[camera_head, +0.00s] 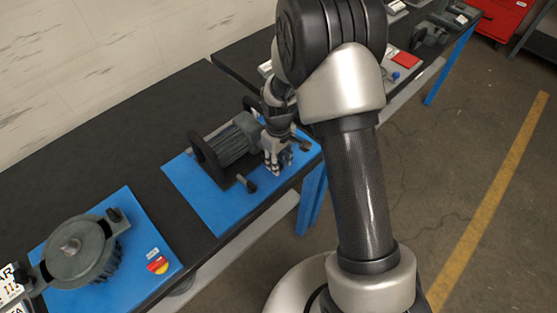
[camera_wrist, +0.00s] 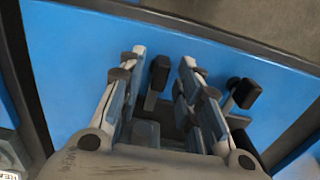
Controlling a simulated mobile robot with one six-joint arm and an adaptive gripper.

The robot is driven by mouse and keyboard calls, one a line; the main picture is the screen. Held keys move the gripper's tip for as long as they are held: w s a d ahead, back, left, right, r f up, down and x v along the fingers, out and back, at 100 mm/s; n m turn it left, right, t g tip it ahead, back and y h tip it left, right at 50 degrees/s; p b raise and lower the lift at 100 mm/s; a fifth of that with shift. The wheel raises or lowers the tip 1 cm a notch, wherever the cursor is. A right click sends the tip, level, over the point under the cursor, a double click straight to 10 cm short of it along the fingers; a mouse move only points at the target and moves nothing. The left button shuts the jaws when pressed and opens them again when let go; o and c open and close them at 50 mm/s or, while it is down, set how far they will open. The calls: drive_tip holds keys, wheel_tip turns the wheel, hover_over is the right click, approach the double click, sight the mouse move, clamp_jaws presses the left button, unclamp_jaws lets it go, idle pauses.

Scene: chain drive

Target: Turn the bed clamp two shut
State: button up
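The motor (camera_head: 231,142), grey and ribbed, sits on a blue plate (camera_head: 203,204) on the black bench. Two small dark-knobbed bed clamps show at its front edge: one (camera_head: 250,185) left of my gripper and one (camera_head: 304,147) right of it in the head view. I cannot tell which is clamp two. My gripper (camera_head: 279,171) points down beside the motor. In the wrist view my gripper (camera_wrist: 163,60) is open, its fingers apart. One clamp's black-tipped lever (camera_wrist: 159,72) shows between the fingers; I see no contact. The other clamp lever (camera_wrist: 245,92) is outside the right finger.
A second blue plate (camera_head: 164,279) at lower left holds a round grey gear unit (camera_head: 82,250). Another bench (camera_head: 232,60) stands behind, with a red item (camera_head: 405,59) on it. The floor on the right is open, crossed by a yellow line (camera_head: 495,195).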

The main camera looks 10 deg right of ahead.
wheel_tip(320, 180, up, 12)
idle(0.7)
idle(0.4)
